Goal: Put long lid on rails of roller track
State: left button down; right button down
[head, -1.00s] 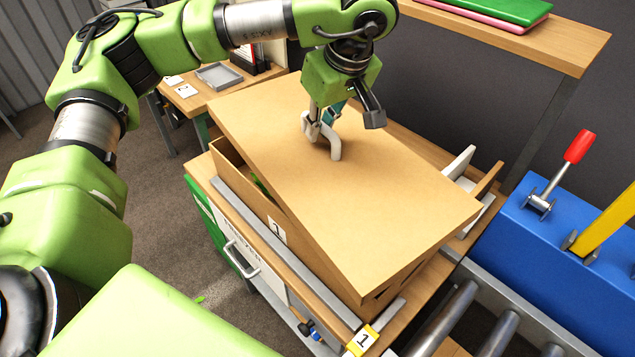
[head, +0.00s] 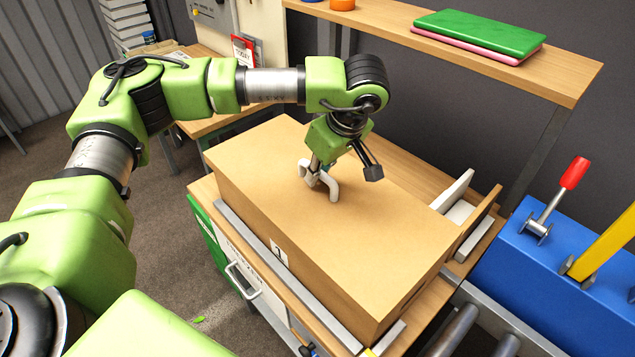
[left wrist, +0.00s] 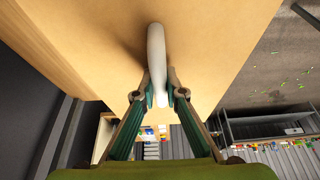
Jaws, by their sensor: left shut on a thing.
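The long lid (head: 265,165) is a flat tan board with a white handle (head: 333,187) on top. It lies over the long tan box (head: 238,212), its edges roughly in line with the box walls, with no clear gap showing. My left gripper (head: 319,181) is shut on the handle. In the left wrist view, its fingers (left wrist: 158,95) close around the white handle (left wrist: 156,55) above the lid (left wrist: 205,45). The roller track (head: 458,330) with metal rollers is at the lower right. The lid is not on its rails. My right gripper is not in view.
The box stands on a wooden bench (head: 203,190) between grey metal strips (head: 285,285). A blue unit (head: 520,260) with a red-knobbed lever (head: 573,172) is at right. A wooden shelf (head: 480,60) holding green and pink folders (head: 482,35) stands behind.

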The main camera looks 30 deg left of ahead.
aim_at(317, 186)
pick_arm(q)
jog(key=shift+f+p, duration=0.35)
jog(key=shift+f, duration=1.35)
jog(key=shift+f, duration=0.15)
jog(key=c, duration=2.1)
grip_release()
